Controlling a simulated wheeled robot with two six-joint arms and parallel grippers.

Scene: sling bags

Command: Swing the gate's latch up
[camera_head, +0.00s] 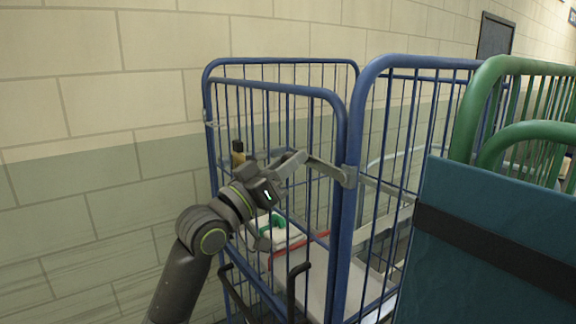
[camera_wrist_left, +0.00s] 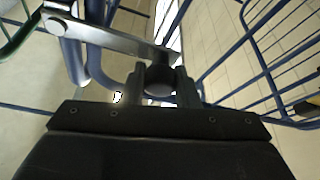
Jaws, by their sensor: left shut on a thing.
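The latch (camera_head: 325,168) is a flat grey metal bar fixed by its right end to the blue post of the cage trolley. It slopes slightly up to the left across the gate (camera_head: 280,88), a blue tube frame with thin bars. In the left wrist view the latch bar (camera_wrist_left: 110,38) runs from a round pivot at upper left to a dark knob (camera_wrist_left: 160,82) between my fingers. My left gripper (camera_head: 296,161) is shut on the latch at its free end; it also shows in the left wrist view (camera_wrist_left: 160,85). My right gripper is not in view.
Behind the bars is a red-edged item (camera_head: 300,242) with a green thing beside it. Dark curved hooks (camera_head: 293,285) stand low in front of the gate. A teal panel with a black strap (camera_head: 500,235) and green tube frames (camera_head: 480,90) fill the right. A block wall is behind.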

